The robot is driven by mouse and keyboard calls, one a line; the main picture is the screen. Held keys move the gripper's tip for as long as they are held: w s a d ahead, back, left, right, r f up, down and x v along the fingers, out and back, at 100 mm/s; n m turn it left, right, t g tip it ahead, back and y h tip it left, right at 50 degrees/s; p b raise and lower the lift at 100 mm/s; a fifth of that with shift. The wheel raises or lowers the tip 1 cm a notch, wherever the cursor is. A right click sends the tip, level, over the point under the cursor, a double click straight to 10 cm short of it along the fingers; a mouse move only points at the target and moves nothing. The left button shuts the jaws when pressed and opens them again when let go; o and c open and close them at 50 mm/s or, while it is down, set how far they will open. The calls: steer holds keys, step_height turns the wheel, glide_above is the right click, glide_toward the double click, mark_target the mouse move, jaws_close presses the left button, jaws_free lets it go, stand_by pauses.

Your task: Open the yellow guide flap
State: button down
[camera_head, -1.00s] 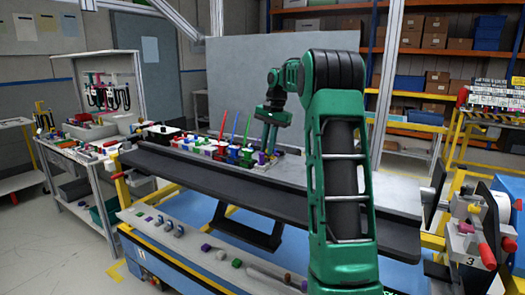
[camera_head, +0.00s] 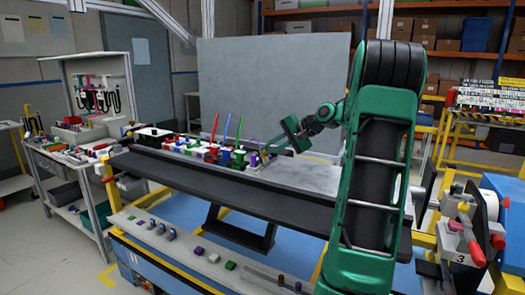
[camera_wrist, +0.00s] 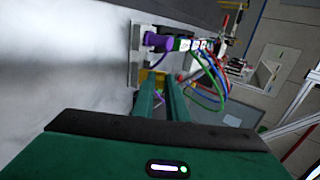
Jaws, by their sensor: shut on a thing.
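The yellow guide flap (camera_wrist: 155,76) shows as a small yellow patch at the fingertips in the wrist view, mostly hidden by my fingers. My gripper (camera_wrist: 160,86) has its two green fingers close together and is shut on the flap. The flap cannot be made out there. How far the flap is turned cannot be told.
A purple connector (camera_wrist: 157,40) stands just beyond the fingertips, with red, blue and green cables (camera_wrist: 211,82) beside it. Coloured rods (camera_head: 226,129) rise from the row. A bare grey plate (camera_head: 300,176) lies right of it, and a dark rail (camera_head: 240,193) runs in front.

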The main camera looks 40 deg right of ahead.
steer(key=t, duration=0.1)
steer(key=s+d+t, duration=0.1)
steer(key=shift+s+f+t+y, duration=0.2)
steer(key=shift+f+t+y, duration=0.1)
steer(key=shift+f+y, duration=0.1)
steer(key=shift+s+d+f+t+y, duration=0.1)
steer(key=shift+s+f+t+y, duration=0.2)
steer(key=shift+t, duration=0.45)
steer(key=shift+s+d+f+t+y, duration=0.15)
steer(key=shift+s+t+y, duration=0.15)
steer(key=shift+t, duration=0.45)
steer(key=c, duration=1.9)
jaws_free()
steer(key=shift+o, duration=0.7)
steer(key=shift+w+a, duration=0.1)
steer(key=shift+a, duration=0.05)
glide_above(303, 175)
steer(key=shift+r, duration=0.3)
